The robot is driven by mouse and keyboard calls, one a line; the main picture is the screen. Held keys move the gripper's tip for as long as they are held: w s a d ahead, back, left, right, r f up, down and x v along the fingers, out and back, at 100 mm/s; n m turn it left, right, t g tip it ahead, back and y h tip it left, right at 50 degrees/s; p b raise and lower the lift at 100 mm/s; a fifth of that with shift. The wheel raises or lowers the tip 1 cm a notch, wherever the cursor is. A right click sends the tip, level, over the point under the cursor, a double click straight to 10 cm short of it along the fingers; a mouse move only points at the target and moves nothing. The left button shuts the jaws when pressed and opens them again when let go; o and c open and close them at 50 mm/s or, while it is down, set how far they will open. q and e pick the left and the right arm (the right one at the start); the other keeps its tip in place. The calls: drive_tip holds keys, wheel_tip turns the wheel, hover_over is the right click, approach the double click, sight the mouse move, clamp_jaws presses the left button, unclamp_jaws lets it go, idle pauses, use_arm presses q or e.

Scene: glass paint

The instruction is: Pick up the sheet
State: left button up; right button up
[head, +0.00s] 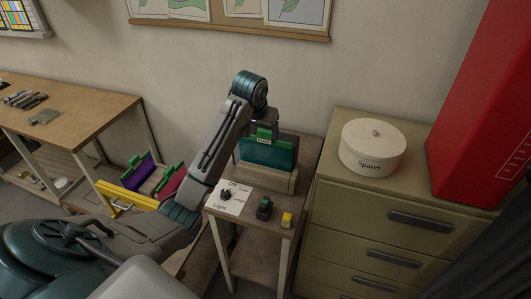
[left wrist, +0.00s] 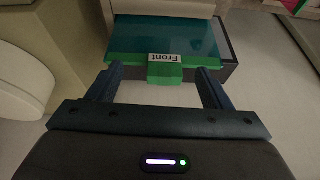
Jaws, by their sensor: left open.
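A teal sheet (head: 268,154) with a green top edge and a green tab marked "Front" stands upright in a light holder (head: 262,178) on a small side table. It also shows in the left wrist view (left wrist: 200,38), with its tab (left wrist: 164,74) towards me. My left gripper (head: 264,128) is above the sheet's top edge, pointing down. In the left wrist view its two fingers (left wrist: 160,72) are apart, one on each side of the tab, with gaps between. It is open and holds nothing. My right gripper is not in view.
The side table also bears a white label card with a knob (head: 226,194), a dark green block (head: 264,208) and a yellow block (head: 287,219). A drawer cabinet (head: 330,215) with a round white "Spares" tin (head: 372,150) stands close right. Purple (head: 138,172) and red (head: 172,182) sheets stand left.

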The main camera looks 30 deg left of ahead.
use_arm(q)
wheel_tip(320, 180, up, 5)
drive_tip(key=w+a, duration=0.1)
hover_over(265, 131)
drive_tip(key=s, duration=0.2)
wheel_tip(265, 131, down, 5)
drive_tip(key=shift+s+d+r+p, duration=0.15)
drive_tip(key=shift+r+p, duration=0.05)
drive_tip(key=shift+p, duration=0.15)
drive_tip(key=p+x, duration=0.3)
drive_tip(key=x, duration=0.1)
drive_tip(key=shift+f, duration=0.1)
drive_tip(key=shift+w+f, duration=0.35)
drive_tip(key=shift+f, duration=0.15)
drive_tip(key=shift+c, duration=0.2)
drive_tip(key=shift+r, duration=0.1)
drive_tip(key=c, duration=1.1)
